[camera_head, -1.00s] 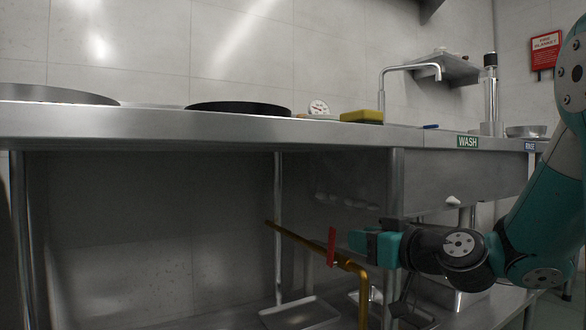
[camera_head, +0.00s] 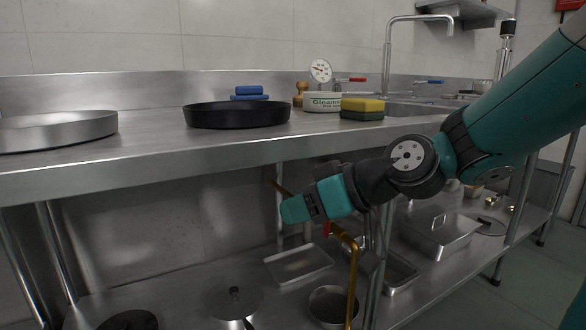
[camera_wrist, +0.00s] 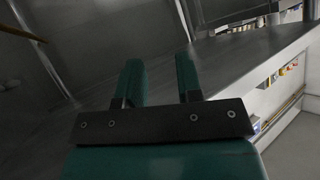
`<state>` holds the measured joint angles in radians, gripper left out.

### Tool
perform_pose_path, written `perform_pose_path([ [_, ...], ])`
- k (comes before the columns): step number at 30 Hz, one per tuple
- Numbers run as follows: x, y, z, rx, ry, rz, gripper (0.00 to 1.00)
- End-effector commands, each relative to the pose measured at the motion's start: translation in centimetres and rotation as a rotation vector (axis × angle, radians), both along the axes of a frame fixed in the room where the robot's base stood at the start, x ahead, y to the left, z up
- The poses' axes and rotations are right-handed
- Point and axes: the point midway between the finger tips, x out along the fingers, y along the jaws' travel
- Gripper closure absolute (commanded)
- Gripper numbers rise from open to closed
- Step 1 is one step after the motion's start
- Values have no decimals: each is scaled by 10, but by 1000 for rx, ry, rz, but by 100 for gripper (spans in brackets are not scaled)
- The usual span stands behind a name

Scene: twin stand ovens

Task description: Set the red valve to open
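The red valve handle (camera_head: 327,229) shows as a small red piece under my gripper in the head view. It sits on a brass pipe (camera_head: 353,272) below the counter. My wrist hides part of it, so I cannot tell which way the handle points. My gripper (camera_head: 287,211) is in front of and above the valve in the picture, with its fingers pointing left. In the wrist view my gripper (camera_wrist: 159,64) has its two teal fingers apart with nothing between them. A thin yellow-brown pipe (camera_wrist: 24,31) crosses the top left there; no red handle shows in that view.
The steel counter (camera_head: 120,160) runs above the valve, carrying a black pan (camera_head: 237,114), a sponge (camera_head: 362,108) and a gauge (camera_head: 320,71). A counter leg (camera_head: 377,270) stands just right of the pipe. Trays (camera_head: 299,264) and pots lie on the lower shelf.

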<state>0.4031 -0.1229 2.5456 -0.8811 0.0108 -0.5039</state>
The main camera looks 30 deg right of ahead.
Motion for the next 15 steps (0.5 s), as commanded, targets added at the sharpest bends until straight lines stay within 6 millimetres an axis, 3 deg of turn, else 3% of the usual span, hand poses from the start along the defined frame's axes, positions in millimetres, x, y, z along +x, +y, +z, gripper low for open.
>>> perform_pose_path([
  [1,-4,6,13,-4,20,18,67],
  [4,-10,13,18,-13,55,42,67],
  [15,-18,22,21,-25,102,68,67],
])
